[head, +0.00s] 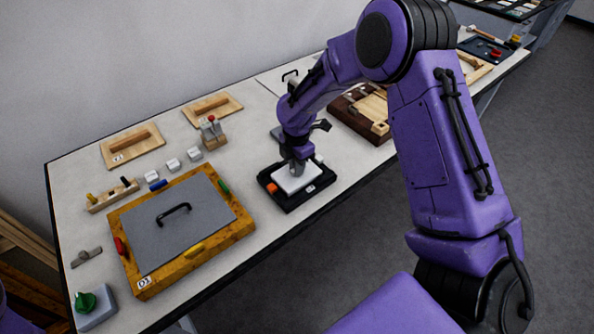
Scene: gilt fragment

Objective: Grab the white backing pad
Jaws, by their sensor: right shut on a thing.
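The white backing pad (289,182) lies in a black tray (292,205) near the front edge of the table. My right gripper (297,170) reaches down over the tray, with its fingertips at the far part of the pad. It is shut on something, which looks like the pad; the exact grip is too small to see. The pad appears to be still in or just above the tray. My left gripper is not in view.
An orange block (272,188) sits in the tray's left corner. A wooden frame with a grey panel (165,236) lies to the left. A dark wooden box (349,117) stands behind right. Several small white blocks lie behind the frame. The table's front edge is close to the tray.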

